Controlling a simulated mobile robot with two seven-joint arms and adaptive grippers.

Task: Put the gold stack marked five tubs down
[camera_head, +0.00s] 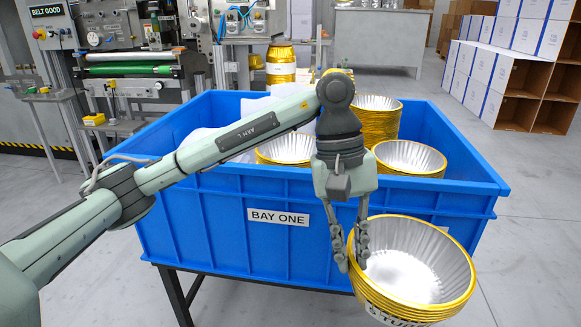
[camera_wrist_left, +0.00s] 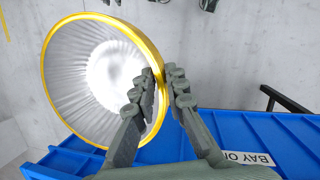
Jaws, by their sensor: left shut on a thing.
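The gold stack (camera_head: 452,280) of nested foil tubs has silver insides and gold rims. A label, cut off at the bottom edge, shows on its front in the head view. My left gripper (camera_head: 356,262) is shut on the stack's left rim and holds it in front of the blue bin, near the bin's right end. In the left wrist view the stack (camera_wrist_left: 80,75) is at the left, and the gripper (camera_wrist_left: 167,78) has a finger on each side of its rim. The stack's underside is hidden. My right gripper is out of view.
The blue bin (camera_head: 200,220), labelled BAY ONE, stands on dark legs. It holds a front-left gold stack (camera_head: 285,152), a right one (camera_head: 410,158), a taller back one (camera_head: 380,120) and white material. Another gold stack (camera_head: 280,68) stands behind. Clear floor (camera_head: 530,230) shows right.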

